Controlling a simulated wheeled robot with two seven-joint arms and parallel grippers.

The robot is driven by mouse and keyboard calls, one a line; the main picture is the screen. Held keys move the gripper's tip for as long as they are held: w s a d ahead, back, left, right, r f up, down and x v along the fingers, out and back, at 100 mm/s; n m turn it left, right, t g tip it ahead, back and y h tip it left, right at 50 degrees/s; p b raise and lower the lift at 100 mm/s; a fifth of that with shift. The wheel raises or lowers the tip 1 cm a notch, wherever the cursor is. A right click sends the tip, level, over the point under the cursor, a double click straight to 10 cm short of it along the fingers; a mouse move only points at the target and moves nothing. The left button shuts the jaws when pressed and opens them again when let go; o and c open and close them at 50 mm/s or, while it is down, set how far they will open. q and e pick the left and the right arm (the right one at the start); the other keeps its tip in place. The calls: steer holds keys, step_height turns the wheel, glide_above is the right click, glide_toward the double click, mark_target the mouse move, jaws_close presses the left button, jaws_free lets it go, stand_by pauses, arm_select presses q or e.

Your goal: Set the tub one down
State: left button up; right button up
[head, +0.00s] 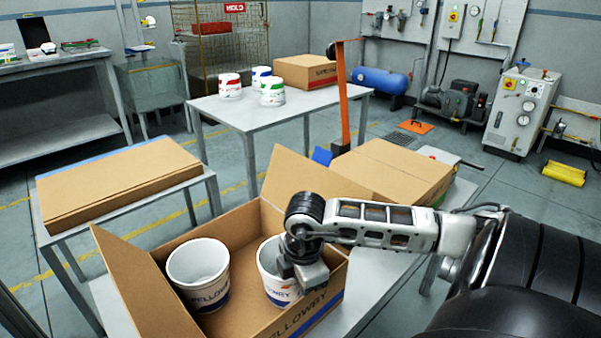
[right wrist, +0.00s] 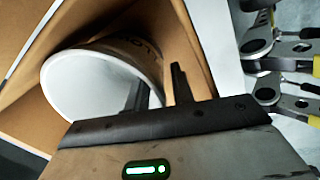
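Two white tubs stand upright in an open cardboard box (head: 258,323). The left tub (head: 207,292) has blue lettering. The right tub (head: 267,262) is partly hidden by my right gripper (head: 300,283), which reaches down over its right side. In the right wrist view, the tub (right wrist: 85,90) lies under the right gripper (right wrist: 158,85). One finger is inside the tub's mouth and the other is outside its wall. The fingers are apart, with some gap beside the wall. Whether the tub's base touches the box floor is hidden. My left gripper is out of view.
Open box flaps stand around the tubs. A closed carton (head: 400,170) sits behind, and flat cardboard (head: 115,183) lies on a left table. Several small tubs and a box (head: 306,72) stand on a rear table (head: 220,108). Tools (right wrist: 285,65) show in the wrist view.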

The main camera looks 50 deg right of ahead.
arm_select(q)
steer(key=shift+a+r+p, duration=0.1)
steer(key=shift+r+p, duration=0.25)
steer(key=shift+p, duration=0.6)
arm_select(e)
step_height(320, 180, up, 13)
steer(key=s, duration=0.1)
steer(key=shift+a, duration=0.25)
steer(key=shift+s, duration=0.1)
